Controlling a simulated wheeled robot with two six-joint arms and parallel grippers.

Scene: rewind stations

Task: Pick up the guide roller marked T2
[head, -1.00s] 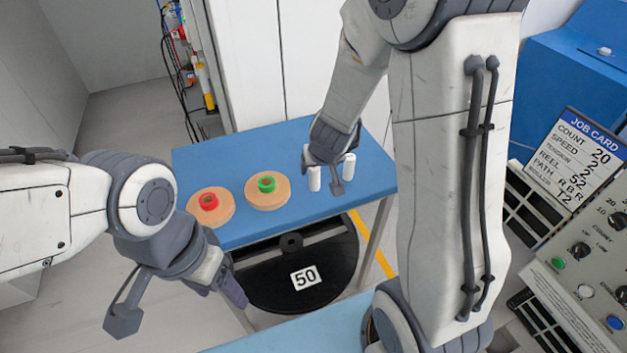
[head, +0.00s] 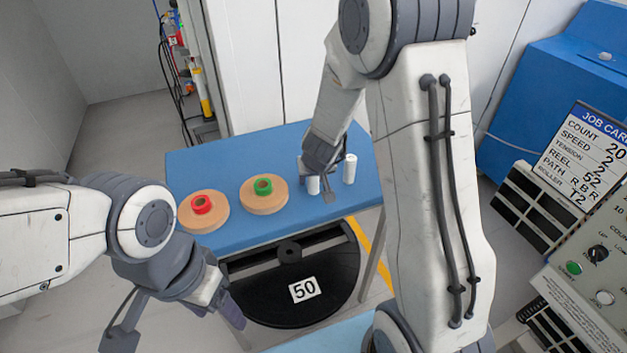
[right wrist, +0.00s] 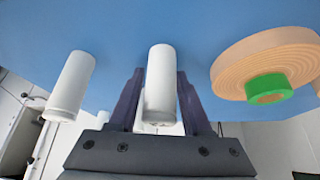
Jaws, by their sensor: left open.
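Two white cylindrical rollers stand upright on the blue table (head: 225,160). The left roller (head: 313,186) is partly covered by my right gripper (head: 322,178) in the head view; the right roller (head: 349,168) stands clear. No T2 mark is readable on either. In the right wrist view, one roller (right wrist: 160,80) lies between the two dark fingers of my right gripper (right wrist: 160,95), with thin gaps at most; whether they touch it is unclear. The other roller (right wrist: 70,85) is outside the fingers. My left gripper (head: 180,325) is open and empty, low at the left, away from the table.
Two tan discs, one with a red core (head: 201,204) and one with a green core (head: 263,186), sit left of the rollers. A black reel marked 50 (head: 300,312) is below the table edge. A job card (head: 580,150) naming roller T2 stands by a control panel (head: 590,270) at right.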

